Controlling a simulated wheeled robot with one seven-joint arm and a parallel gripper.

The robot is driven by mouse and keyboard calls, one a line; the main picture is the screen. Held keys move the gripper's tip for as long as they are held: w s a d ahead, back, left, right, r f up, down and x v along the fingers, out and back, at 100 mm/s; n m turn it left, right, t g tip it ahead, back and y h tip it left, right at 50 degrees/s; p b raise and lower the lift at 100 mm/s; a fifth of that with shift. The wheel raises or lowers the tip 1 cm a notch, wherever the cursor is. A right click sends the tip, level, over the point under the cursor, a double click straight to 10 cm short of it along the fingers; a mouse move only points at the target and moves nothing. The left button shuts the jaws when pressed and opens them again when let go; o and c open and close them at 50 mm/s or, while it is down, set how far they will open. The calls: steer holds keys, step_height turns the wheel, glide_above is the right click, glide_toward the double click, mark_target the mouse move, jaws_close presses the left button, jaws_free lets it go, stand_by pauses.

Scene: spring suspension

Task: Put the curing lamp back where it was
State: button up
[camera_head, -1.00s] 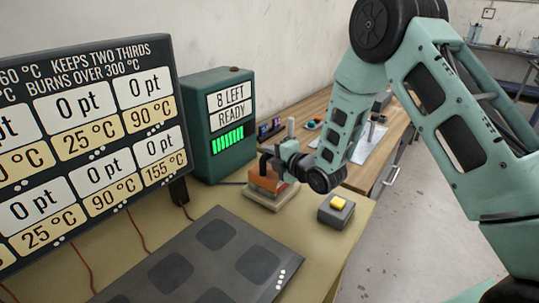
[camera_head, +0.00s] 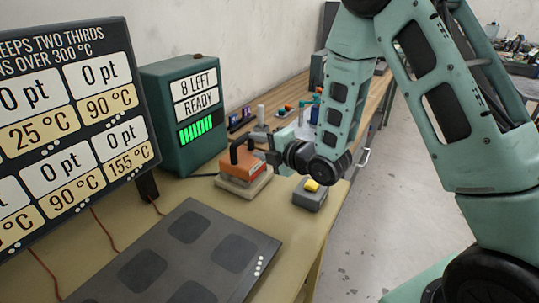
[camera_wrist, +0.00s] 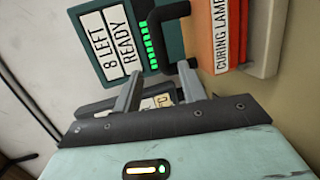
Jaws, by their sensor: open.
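The curing lamp (camera_head: 242,162) is an orange block with a black bent handle, sitting upright on a pale base (camera_head: 229,186) on the bench. In the wrist view, the lamp (camera_wrist: 204,42) with its label and the base (camera_wrist: 265,40) show at the upper right. My gripper (camera_head: 271,155) is beside the lamp, on its right in the head view. In the wrist view my gripper (camera_wrist: 160,82) is open, with nothing between its fingers. The black handle shows beyond the fingertips; whether a finger touches the lamp I cannot tell.
A green charger-like box (camera_head: 183,125) reading "8 LEFT READY" stands behind left of the lamp. A grey block with a yellow button (camera_head: 311,192) is at the right. A dark plate with pads (camera_head: 212,216) lies in front, and a score board (camera_head: 75,120) stands left.

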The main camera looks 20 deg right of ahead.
steer(key=s+a+m+g+h, duration=0.3)
steer(key=s+a+m+g, duration=0.45)
steer(key=s, duration=0.55)
steer(key=s+r+m+g+h, duration=0.1)
steer(key=s+m+g, duration=0.2)
steer(key=s, duration=0.8)
steer(key=s+a+r+m+g+h, duration=0.1)
steer(key=s+m+g, duration=0.3)
steer(key=s, duration=0.7)
steer(key=shift+a+r+m+h+b, duration=0.3)
steer(key=shift+r+m+h+b, duration=0.1)
steer(key=shift+m+h, duration=0.15)
steer(key=shift+w, duration=0.1)
